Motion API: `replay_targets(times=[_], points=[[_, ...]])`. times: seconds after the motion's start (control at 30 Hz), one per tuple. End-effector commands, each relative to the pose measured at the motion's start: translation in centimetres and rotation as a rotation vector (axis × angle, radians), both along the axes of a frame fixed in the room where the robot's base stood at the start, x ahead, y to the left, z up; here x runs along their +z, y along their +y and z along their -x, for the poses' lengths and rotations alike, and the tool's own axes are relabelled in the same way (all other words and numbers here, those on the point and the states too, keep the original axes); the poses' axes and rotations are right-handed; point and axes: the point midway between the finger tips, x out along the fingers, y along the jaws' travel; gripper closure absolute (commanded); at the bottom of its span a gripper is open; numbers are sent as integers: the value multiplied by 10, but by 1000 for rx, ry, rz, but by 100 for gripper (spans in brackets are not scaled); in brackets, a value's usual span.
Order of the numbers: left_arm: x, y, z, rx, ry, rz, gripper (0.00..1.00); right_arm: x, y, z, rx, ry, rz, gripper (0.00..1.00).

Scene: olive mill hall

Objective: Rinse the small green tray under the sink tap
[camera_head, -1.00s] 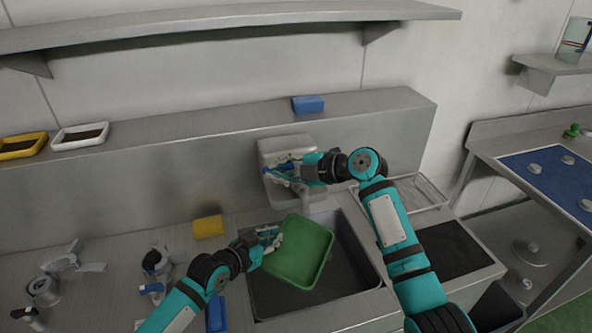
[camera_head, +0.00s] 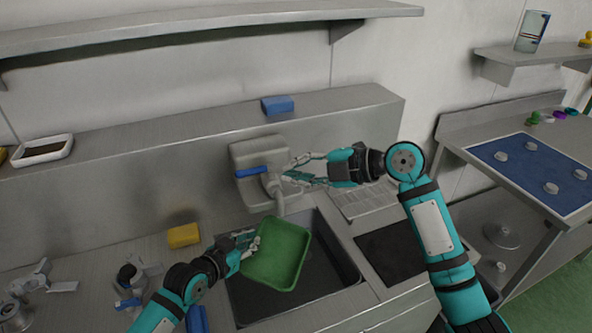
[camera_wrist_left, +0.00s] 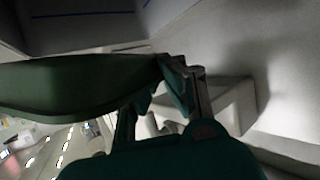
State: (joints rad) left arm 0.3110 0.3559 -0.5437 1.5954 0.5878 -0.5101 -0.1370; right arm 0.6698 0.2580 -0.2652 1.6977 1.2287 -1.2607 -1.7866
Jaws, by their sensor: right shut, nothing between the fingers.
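The small green tray (camera_head: 278,254) is tilted over the dark sink basin (camera_head: 330,262), below the tap (camera_head: 277,190). My left gripper (camera_head: 252,243) is shut on the tray's left rim. In the left wrist view the tray (camera_wrist_left: 75,88) reaches in from the left to the fingers (camera_wrist_left: 170,85). The tap has a blue lever (camera_head: 250,172) on top, in front of a grey wall box (camera_head: 247,157). My right gripper (camera_head: 296,172) is shut and empty, just right of the lever and apart from it. I cannot make out any water stream.
A yellow sponge (camera_head: 183,236) lies left of the sink. A blue block (camera_head: 278,105) and a white tray (camera_head: 42,150) stand on the ledge behind. Metal parts clutter the counter at left. A blue-mat table (camera_head: 530,172) stands at right.

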Motion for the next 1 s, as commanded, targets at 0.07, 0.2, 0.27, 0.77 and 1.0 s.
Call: replay_targets(times=[0.07,0.2,0.27,0.77,1.0], points=[[1,0,0,0,-2,2,100,0,0,0,0,0,0,100],[1,0,0,0,-2,2,100,0,0,0,0,0,0,100],[2,0,1,0,-1,2,100,2,0,0,0,0,0,100],[4,-4,39,1,-1,3,100,33,0,0,0,-1,-1,100],[3,-6,58,1,-1,3,100,46,0,0,0,-1,-1,100]])
